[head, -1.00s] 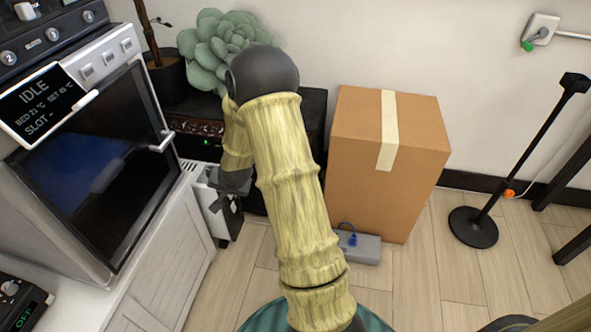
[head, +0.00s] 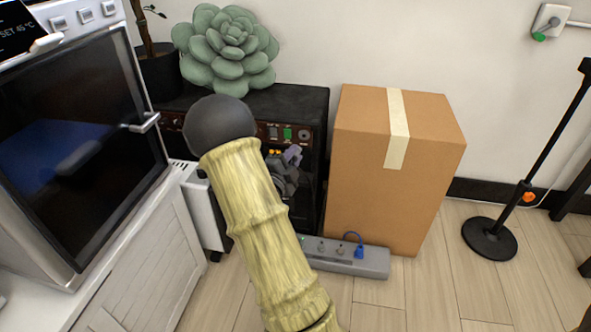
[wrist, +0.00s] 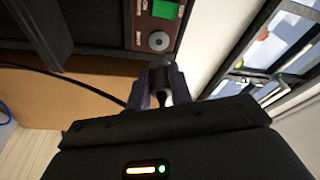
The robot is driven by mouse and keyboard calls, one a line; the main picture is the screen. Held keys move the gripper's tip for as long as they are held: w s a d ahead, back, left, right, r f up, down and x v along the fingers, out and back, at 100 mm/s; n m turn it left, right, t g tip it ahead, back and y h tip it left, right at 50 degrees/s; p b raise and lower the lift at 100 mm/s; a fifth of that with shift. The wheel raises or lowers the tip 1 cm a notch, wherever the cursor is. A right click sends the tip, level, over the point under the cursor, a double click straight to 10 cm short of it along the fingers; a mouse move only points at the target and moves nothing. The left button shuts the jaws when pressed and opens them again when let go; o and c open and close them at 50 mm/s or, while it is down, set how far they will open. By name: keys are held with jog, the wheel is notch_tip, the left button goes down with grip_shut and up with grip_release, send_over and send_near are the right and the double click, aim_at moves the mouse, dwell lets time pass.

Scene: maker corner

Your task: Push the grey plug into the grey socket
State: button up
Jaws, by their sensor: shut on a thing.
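My gripper (head: 291,156) is in front of the black amplifier in the head view, mostly behind my own arm. In the wrist view my gripper (wrist: 160,88) is shut on a small dark grey piece, the grey plug (wrist: 160,80), seen between the fingers. A thin black cable runs to the left from there. A grey power strip (head: 375,262) lies on the floor below and right of my gripper, with round sockets (head: 322,247) and a blue plug (head: 358,252) in one. The held plug is apart from the strip.
A cardboard box (head: 390,180) stands directly behind the strip. The black amplifier (head: 310,115) bears a succulent (head: 225,50). A white cabinet with an oven (head: 90,140) is at left. A black stand (head: 490,238) is at right. Floor in front of the strip is clear.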

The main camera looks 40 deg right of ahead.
aim_at(306, 135)
jog(key=shift+s+d+r, duration=0.2)
jog(key=shift+s, duration=0.1)
jog(key=shift+d, duration=0.1)
jog(key=w+d+p, duration=0.1)
jog(key=w+d, duration=0.2)
jog(key=d, duration=0.1)
jog(key=shift+w+d, duration=0.1)
jog(key=shift+w, duration=0.3)
dwell(0.3)
jog(key=shift+b, duration=0.45)
dwell(2.0)
jog(key=shift+w+d, duration=0.35)
jog(key=shift+d, duration=0.05)
dwell(0.7)
jog(key=o, duration=1)
